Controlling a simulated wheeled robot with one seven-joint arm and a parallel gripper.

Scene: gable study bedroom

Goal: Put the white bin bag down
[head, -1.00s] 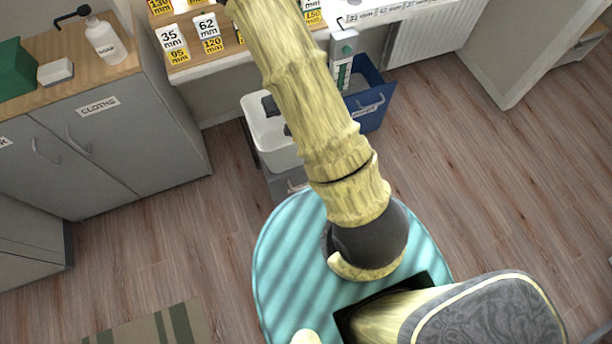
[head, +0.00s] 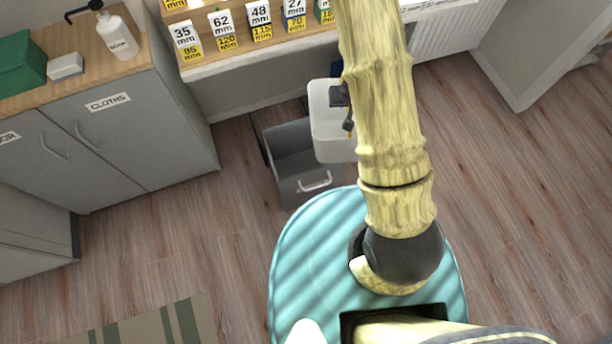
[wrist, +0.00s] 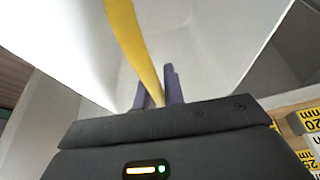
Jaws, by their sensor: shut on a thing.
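The white bin bag (head: 326,142) looks like an open-topped, box-shaped white thing in the head view, beside my forearm. It fills much of the wrist view (wrist: 215,45), with a yellow strap running up from my fingers. My gripper (wrist: 155,92) is shut on this strap, between two purple fingers. In the head view my gripper (head: 346,108) is a small dark shape at the bag, partly hidden by my arm. The bag's underside and right part are hidden, so I cannot tell whether it touches anything below.
A grey drawer (head: 296,178) stands pulled out under the worktop (head: 235,58), just left of the bag. Grey cupboards (head: 105,135) stand at the left, with a soap bottle (head: 118,38) on top. Wooden floor (head: 500,190) is clear at the right.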

